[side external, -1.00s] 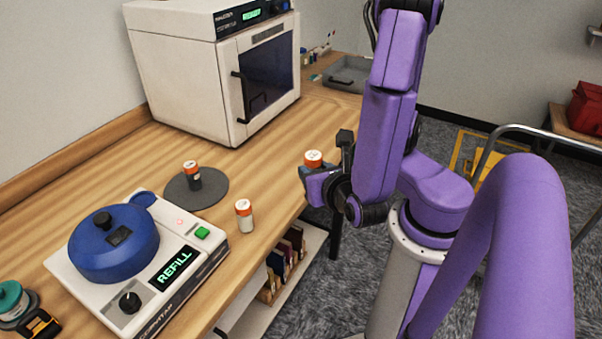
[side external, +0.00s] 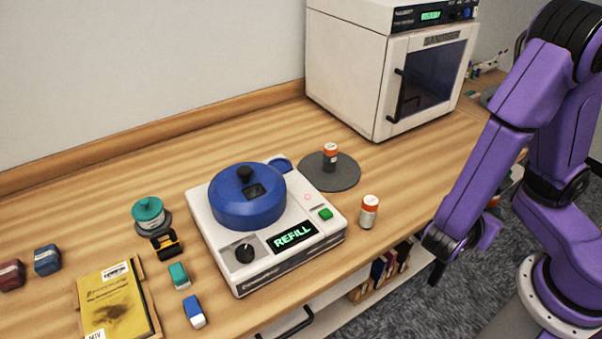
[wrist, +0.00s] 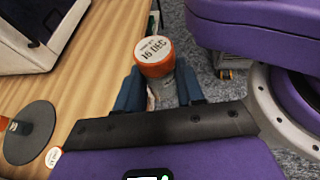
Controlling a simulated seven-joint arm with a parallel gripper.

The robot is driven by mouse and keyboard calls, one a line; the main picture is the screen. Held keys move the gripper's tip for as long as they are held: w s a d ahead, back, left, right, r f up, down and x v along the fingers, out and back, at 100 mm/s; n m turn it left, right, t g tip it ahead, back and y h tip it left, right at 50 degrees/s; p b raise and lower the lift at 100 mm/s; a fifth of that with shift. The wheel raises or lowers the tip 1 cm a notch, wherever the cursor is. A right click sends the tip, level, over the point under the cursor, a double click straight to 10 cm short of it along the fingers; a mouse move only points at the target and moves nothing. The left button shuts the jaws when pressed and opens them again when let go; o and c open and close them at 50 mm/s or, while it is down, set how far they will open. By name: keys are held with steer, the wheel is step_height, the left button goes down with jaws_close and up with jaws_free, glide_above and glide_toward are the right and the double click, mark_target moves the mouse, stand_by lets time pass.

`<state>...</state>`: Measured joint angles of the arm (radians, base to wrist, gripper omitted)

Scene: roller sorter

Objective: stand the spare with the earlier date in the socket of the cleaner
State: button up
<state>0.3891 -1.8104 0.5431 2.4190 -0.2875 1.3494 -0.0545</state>
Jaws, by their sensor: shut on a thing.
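In the wrist view my gripper (wrist: 161,92) is shut on an orange-capped bottle (wrist: 155,57); its white top reads "16 DEC". In the side view my arm covers most of this bottle, right of the bench edge. The cleaner (side external: 265,222) is a white machine with a round blue lid and a "REFILL" display. A small blue round part (side external: 280,165) shows at its back corner; whether this is the socket is unclear. A white orange-capped bottle (side external: 369,212) stands right of the cleaner, its date unreadable here. A dark orange-capped bottle (side external: 330,157) stands on a grey disc (side external: 345,180).
A white oven-like cabinet (side external: 385,75) stands at the back of the bench. Left of the cleaner are a teal-lidded pot (side external: 148,214), a yellow book (side external: 117,302) and small blocks. Bare bench (side external: 425,170) lies between the white bottle and the cabinet.

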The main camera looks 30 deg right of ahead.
steer(key=s+a+f+m+g+y, duration=0.1)
steer(key=s+a+m+g+y, duration=0.2)
steer(key=a+m+g+y, duration=0.9)
steer(key=w+a+r+m+g+y, duration=0.15)
steer(key=w+a+m+y, duration=0.5)
steer(key=m, duration=0.85)
steer(key=w+d+r+m+t+y, duration=0.2)
steer(key=w+m+t+y, duration=0.1)
steer(key=w+m+t, duration=0.3)
steer(key=w+d+r+m+t+y, duration=0.1)
steer(key=w+r+m+t+y, duration=0.2)
steer(key=w, duration=0.6)
steer(key=w+d+r+m+t+y, duration=0.2)
steer(key=w+m+t, duration=0.3)
steer(key=w+t, duration=0.15)
steer(key=w+a+f, duration=0.1)
steer(key=w+f, duration=0.2)
steer(key=w, duration=0.1)
steer(key=w+a+f, duration=0.1)
steer(key=w+f, duration=0.2)
steer(key=w, duration=0.1)
steer(key=w+a+f, duration=0.2)
steer(key=w+f, duration=0.1)
steer(key=w, duration=0.2)
steer(key=shift+w+f, duration=0.1)
steer(key=shift+w+a+f, duration=0.2)
steer(key=shift+w+f, duration=0.25)
steer(key=shift+f, duration=1.65)
steer(key=shift+f, duration=0.15)
